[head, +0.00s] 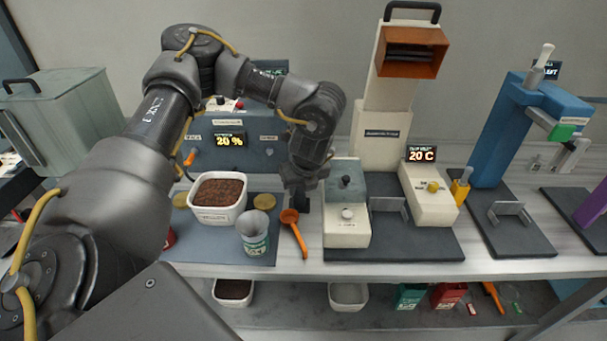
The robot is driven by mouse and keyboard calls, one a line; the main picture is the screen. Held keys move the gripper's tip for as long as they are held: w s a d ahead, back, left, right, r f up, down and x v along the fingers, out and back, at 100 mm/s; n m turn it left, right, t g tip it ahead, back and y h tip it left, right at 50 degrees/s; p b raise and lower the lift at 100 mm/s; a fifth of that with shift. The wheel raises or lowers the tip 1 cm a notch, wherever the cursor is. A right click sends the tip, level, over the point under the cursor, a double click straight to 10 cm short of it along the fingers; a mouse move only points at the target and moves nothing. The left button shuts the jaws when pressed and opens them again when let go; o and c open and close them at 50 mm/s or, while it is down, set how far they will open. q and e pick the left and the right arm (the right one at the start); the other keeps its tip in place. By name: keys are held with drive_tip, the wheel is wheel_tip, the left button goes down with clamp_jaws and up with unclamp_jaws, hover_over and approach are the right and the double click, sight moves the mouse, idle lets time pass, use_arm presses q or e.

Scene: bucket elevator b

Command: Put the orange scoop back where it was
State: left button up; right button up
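The orange scoop (290,217) lies on the bench between the blue-grey mat and the white machine base. Its bowl is toward the back and its handle points to the front edge. My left gripper (301,198) points down just behind and beside the bowl. Its fingers are small and dark, and I cannot tell whether they are open or touch the scoop. My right gripper is not in view.
A white tub of brown granules (219,192) and a grey cup (253,235) stand on the blue-grey mat (213,246). The white machine base (346,236) is close right of the gripper. A lower shelf (388,318) holds tubs and small boxes.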

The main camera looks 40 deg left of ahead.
use_arm(q)
drive_tip(key=v, duration=0.8)
drive_tip(key=shift+b, duration=0.45)
